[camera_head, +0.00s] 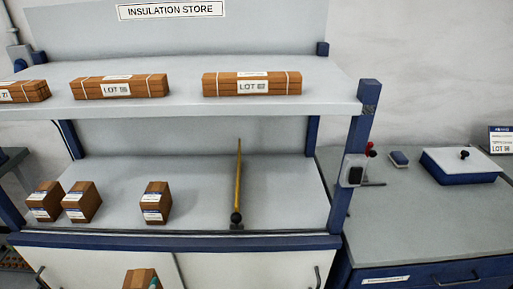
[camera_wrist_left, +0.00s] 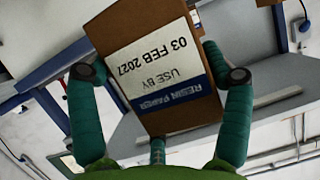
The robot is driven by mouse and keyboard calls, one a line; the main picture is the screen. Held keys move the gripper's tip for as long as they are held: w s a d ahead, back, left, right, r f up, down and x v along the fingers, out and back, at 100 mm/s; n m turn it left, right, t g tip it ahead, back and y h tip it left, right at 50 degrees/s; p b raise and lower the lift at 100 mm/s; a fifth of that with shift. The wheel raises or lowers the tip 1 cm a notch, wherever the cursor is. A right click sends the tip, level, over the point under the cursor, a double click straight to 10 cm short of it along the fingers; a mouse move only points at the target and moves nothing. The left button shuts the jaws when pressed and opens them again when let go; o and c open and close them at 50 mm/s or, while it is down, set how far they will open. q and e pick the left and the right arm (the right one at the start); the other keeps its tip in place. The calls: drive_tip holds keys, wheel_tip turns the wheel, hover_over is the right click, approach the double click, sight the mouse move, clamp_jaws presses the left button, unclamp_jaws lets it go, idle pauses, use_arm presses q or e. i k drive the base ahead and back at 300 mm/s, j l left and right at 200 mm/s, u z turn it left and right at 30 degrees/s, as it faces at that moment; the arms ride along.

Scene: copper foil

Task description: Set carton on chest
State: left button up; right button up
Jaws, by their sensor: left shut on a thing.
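My left gripper (camera_wrist_left: 164,75) is shut on a brown carton (camera_wrist_left: 115,32), its teal fingers on the carton's two sides in the left wrist view. The carton's white and blue label reads resin paper, use by 03 Feb 2027, upside down there. In the head view the held carton (camera_head: 139,280) shows at the bottom edge, in front of the cabinet, with only a bit of teal finger visible. A blue chest (camera_head: 460,178) with a white lid and dark knob stands on the right bench, lid on. My right gripper is in neither view.
Three similar cartons (camera_head: 156,203) stand on the lower shelf (camera_head: 195,190), left of a yellow upright rod (camera_head: 238,185). Bundles marked LOT (camera_head: 252,84) lie on the upper shelf. A blue post (camera_head: 357,150) separates the shelves from the bench (camera_head: 400,220). The bench front is clear.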

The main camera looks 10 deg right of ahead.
sight(453, 217)
drive_tip(key=l+z, duration=0.35)
drive_tip(key=l, duration=0.15)
drive_tip(key=i+l+z, duration=0.15)
drive_tip(key=l+z, duration=0.25)
drive_tip(key=i+l, duration=0.1)
drive_tip(key=l, duration=0.3)
drive_tip(key=i+l, duration=0.1)
drive_tip(key=l, duration=0.3)
drive_tip(key=i+l, duration=0.1)
drive_tip(key=l, duration=0.3)
drive_tip(key=i+l, duration=0.1)
drive_tip(key=l, duration=0.3)
drive_tip(key=i+l, duration=0.1)
drive_tip(key=l, duration=0.3)
drive_tip(key=i+l, duration=0.15)
drive_tip(key=l, duration=0.25)
